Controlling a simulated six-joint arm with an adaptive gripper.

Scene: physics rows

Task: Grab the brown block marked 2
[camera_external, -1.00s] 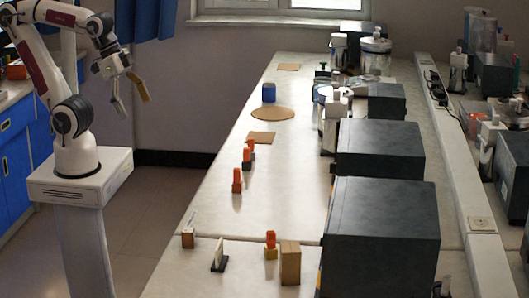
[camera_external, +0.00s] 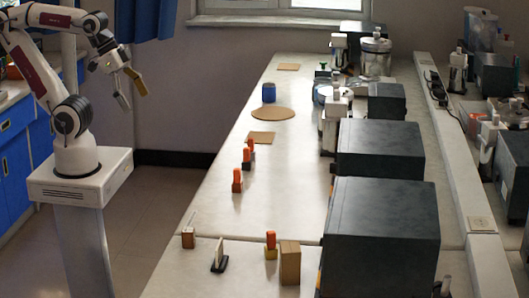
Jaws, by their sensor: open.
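A plain brown block (camera_external: 290,263) stands upright at the near end of the white bench, left of the large dark box. A smaller brown block (camera_external: 188,238) stands at the near left edge of the bench, with a thin stick rising from it. I cannot read a number on either block. My gripper (camera_external: 132,94) is open and empty, in the air at the upper left, well left of the bench. Its two fingers are apart, one grey and one yellowish. It is far from both blocks.
Orange-topped pieces (camera_external: 237,180) stand along the bench, one (camera_external: 270,245) beside the tall brown block. A small stand (camera_external: 219,256) holds a white piece. Large dark boxes (camera_external: 380,235) line the right side. A blue jar (camera_external: 269,92) and flat round board (camera_external: 273,114) lie farther back.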

